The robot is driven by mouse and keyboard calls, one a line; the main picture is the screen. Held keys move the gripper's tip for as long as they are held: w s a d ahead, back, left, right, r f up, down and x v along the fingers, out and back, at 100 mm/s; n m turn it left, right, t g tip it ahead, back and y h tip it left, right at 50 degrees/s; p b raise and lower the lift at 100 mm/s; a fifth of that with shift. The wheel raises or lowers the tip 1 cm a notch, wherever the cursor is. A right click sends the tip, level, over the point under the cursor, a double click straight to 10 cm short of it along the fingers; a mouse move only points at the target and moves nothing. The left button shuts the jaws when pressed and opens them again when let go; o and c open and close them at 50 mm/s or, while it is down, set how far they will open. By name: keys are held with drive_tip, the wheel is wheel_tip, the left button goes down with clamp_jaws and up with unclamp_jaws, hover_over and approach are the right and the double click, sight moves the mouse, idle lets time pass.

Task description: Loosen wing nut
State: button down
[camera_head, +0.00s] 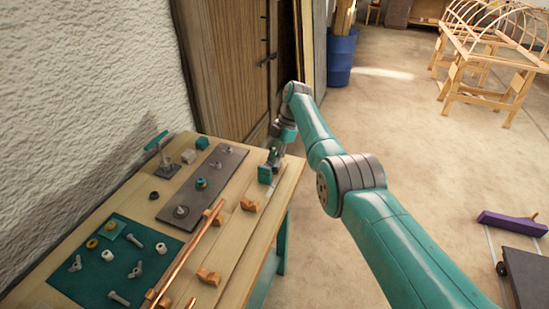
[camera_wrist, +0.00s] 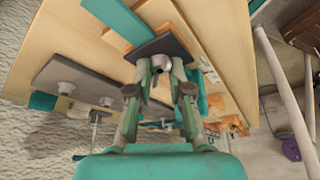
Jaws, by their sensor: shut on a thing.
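My gripper (camera_head: 275,155) is at the far right corner of the workbench (camera_head: 228,284), just above a teal block (camera_head: 265,174). In the wrist view its fingers (camera_wrist: 160,68) are shut on a small grey metal piece, which looks like the wing nut (camera_wrist: 159,60). The piece stands over a dark square plate (camera_wrist: 172,46). The fingers cover its sides, so its wings and thread cannot be made out. In the head view the gripper hides it.
A dark grey strip (camera_head: 228,163) with several fasteners lies left of my gripper. Copper rods (camera_head: 195,245) rest on wooden blocks. A teal mat (camera_head: 85,283) holds loose bolts and nuts.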

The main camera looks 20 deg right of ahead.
drive_tip(key=shift+d+f, duration=0.1)
drive_tip(key=shift+f, duration=0.05)
drive_tip(key=c, duration=1.1)
unclamp_jaws()
drive_tip(key=shift+o, duration=0.2)
drive_tip(key=s+v, duration=0.1)
drive_tip(key=v, duration=0.6)
drive_tip(key=shift+w+r, duration=0.25)
drive_tip(key=shift+w, duration=0.15)
